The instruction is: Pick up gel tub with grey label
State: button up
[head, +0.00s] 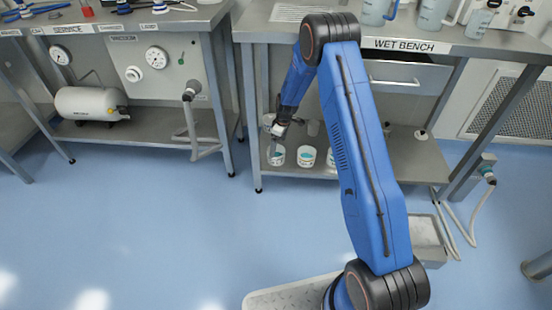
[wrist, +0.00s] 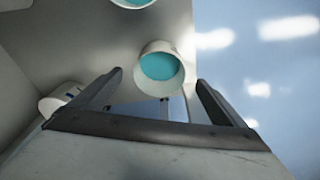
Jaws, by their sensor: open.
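Several white tubs with teal gel stand on the lower shelf of the wet bench. In the head view the left tub (head: 277,155) is right below my gripper (head: 278,132), the middle tub (head: 307,157) is to its right, and another tub (head: 330,158) is partly hidden by my arm. Their label colours are too small to tell. In the wrist view an open-topped tub (wrist: 160,68) shows between and just beyond the fingertips of my gripper (wrist: 160,82). My gripper is open, with nothing held. A second tub (wrist: 132,3) is cut off at the top edge.
The wet bench top (head: 470,45) overhangs the lower shelf (head: 400,165), and a bench leg (head: 252,120) stands left of the tubs. A white round object (wrist: 55,103) lies beside the left finger in the wrist view. The blue floor (head: 150,220) in front is clear.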

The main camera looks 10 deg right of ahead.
aim_at(278, 160)
jog(key=shift+w+a+f, duration=0.15)
jog(key=shift+f, duration=1)
jog(key=shift+w+a+f, duration=0.1)
jog(key=shift+a+f, duration=0.05)
jog(key=shift+f, duration=1.05)
jog(key=shift+w+a+f, duration=0.15)
jog(key=shift+f, duration=1)
jog(key=shift+c, duration=0.7)
jog(key=c, duration=1.1)
